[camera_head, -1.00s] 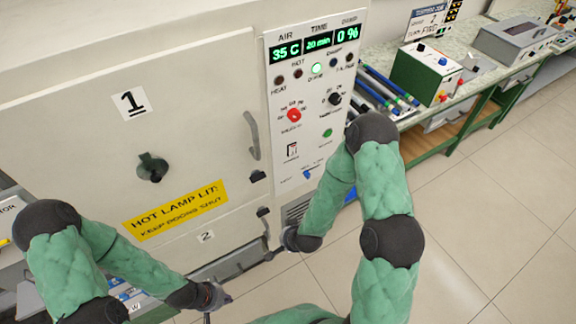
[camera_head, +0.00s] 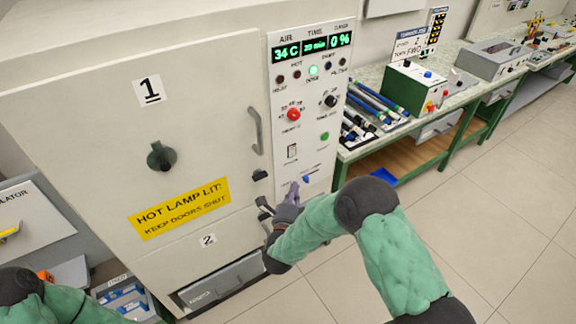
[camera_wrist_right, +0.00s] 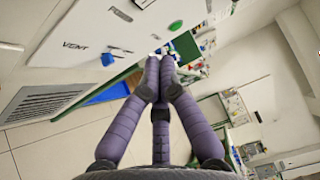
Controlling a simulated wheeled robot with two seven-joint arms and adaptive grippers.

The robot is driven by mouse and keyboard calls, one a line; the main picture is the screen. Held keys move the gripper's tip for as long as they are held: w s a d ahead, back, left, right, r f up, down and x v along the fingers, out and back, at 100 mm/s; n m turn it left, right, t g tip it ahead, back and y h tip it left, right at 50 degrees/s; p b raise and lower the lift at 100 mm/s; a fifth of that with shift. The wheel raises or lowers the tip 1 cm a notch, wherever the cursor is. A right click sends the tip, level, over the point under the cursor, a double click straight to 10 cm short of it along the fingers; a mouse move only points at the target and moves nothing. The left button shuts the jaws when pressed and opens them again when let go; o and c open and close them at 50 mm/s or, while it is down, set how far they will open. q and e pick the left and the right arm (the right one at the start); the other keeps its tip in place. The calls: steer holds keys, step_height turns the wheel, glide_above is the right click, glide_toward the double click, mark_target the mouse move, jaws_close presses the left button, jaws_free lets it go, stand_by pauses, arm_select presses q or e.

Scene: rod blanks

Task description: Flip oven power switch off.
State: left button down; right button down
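The oven (camera_head: 90,130) fills the left and middle of the head view, with its control panel (camera_head: 308,125) on the right edge. The power switch (camera_head: 292,151) is a small dark rocker on a white plate, low on the panel's left side; its position is too small to tell. My right gripper (camera_head: 294,189) is just below it, in front of the panel's lower edge near the blue vent knob (camera_head: 307,179). In the right wrist view, the purple fingers (camera_wrist_right: 158,62) meet at the tips with nothing visible between them. My left gripper is outside the head view.
The panel also has a red knob (camera_head: 293,114), a black knob (camera_head: 330,101) and a green button (camera_head: 325,136). A door handle (camera_head: 254,131) stands left of the panel. A green bench (camera_head: 352,153) with rods is to the right. The floor in front is clear.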

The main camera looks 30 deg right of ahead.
steer(key=shift+s+r+m+h, duration=0.4)
steer(key=shift+r+m, duration=0.1)
steer(key=shift+m, duration=0.1)
steer(key=shift+w+d, duration=0.1)
steer(key=shift+w, duration=0.05)
steer(key=b, duration=0.3)
glide_toward(292, 151)
steer(key=w+d+r, duration=0.1)
steer(key=w+d, duration=0.2)
steer(key=d, duration=0.3)
steer(key=shift+w+r, duration=0.1)
steer(key=shift+w, duration=0.45)
